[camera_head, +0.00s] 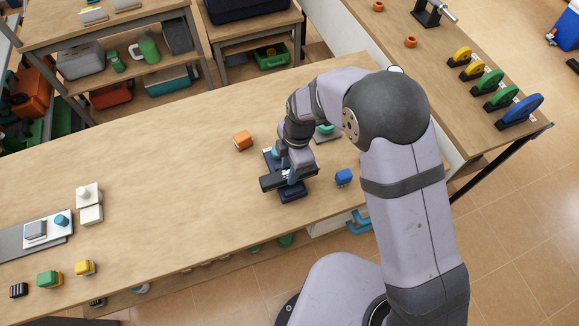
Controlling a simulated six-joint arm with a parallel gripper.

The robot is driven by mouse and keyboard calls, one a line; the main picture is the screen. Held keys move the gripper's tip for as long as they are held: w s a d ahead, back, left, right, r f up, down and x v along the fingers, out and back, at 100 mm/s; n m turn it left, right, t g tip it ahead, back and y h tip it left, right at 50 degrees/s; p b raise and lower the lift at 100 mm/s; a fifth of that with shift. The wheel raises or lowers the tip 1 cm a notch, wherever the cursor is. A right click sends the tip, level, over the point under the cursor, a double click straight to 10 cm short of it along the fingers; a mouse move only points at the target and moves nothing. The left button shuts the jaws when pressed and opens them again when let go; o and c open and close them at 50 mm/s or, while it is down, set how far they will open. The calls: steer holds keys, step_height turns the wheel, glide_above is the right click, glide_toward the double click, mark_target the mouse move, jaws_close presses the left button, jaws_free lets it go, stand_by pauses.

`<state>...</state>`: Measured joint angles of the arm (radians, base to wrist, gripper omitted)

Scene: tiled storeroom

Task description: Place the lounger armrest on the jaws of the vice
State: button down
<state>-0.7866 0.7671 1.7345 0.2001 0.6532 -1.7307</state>
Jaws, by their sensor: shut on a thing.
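The vice (292,194) is a dark blue piece on the wooden table, near its front edge and largely under my arm. The lounger armrest (270,183) looks like a dark, long bar lying across over the vice. My gripper (291,174) points down at the bar's middle and is shut on it. The arm hides part of the vice and the fingertips. I cannot tell whether the bar touches the jaws or is just above them.
A teal-topped item (326,131) stands behind, partly hidden by my arm. White blocks (90,204) are far left. The table between is clear.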

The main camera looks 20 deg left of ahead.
steer(key=shift+f, duration=0.15)
steer(key=shift+f+b, duration=0.45)
steer(key=shift+b, duration=0.05)
steer(key=shift+f, duration=0.15)
steer(key=c, duration=1.3)
jaws_free()
steer(key=shift+r+p, duration=0.45)
steer(key=shift+r, duration=0.45)
steer(key=r+b, duration=0.1)
steer(key=r, duration=0.2)
steer(key=r+b, duration=0.1)
steer(key=r, duration=0.3)
steer(key=w+d+r+b, duration=0.1)
steer(key=r, duration=0.3)
steer(key=shift+r, duration=0.25)
